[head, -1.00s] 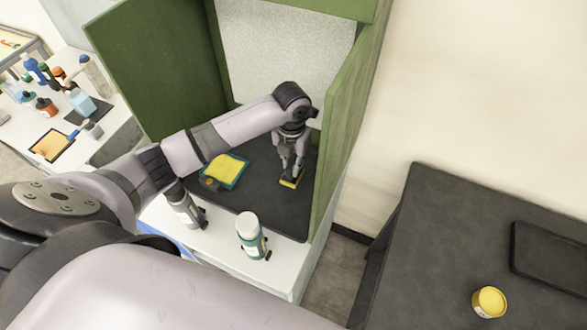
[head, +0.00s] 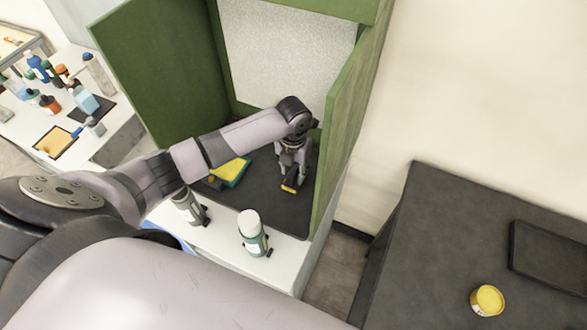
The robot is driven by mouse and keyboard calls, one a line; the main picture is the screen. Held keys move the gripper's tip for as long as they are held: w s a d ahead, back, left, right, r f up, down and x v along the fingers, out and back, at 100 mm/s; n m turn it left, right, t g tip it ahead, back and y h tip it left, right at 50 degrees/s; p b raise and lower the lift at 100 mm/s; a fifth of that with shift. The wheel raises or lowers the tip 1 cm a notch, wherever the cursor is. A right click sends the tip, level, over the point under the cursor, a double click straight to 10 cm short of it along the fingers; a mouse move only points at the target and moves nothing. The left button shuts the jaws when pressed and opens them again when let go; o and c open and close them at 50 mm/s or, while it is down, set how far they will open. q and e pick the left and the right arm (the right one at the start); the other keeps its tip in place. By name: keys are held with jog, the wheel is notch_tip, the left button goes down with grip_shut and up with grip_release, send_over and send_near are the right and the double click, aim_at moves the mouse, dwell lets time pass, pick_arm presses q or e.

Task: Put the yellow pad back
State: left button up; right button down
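My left gripper (head: 291,172) reaches down inside the green booth, over the right part of the dark mat. A small yellow pad (head: 290,187) with a darker side shows at its fingertips, just above or touching the mat; the gap is too small to tell. The fingers appear shut on it, though their tips are partly hidden. A larger flat yellow piece with a green-teal edge (head: 231,172) lies on the mat to the left, partly hidden by my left arm. My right gripper is out of view.
The green booth (head: 160,60) has walls left and right. A white-capped bottle (head: 253,234) and a grey bottle (head: 188,207) stand at the front edge. A black table (head: 420,260) holds a yellow tub (head: 487,300) and dark tray (head: 550,250). Several bottles stand far left.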

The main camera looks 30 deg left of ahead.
aim_at(293, 171)
pick_arm(q)
jog(key=shift+r, duration=0.6)
notch_tip(293, 171, up, 11)
jog(key=b, duration=0.4)
jog(key=shift+s, duration=0.1)
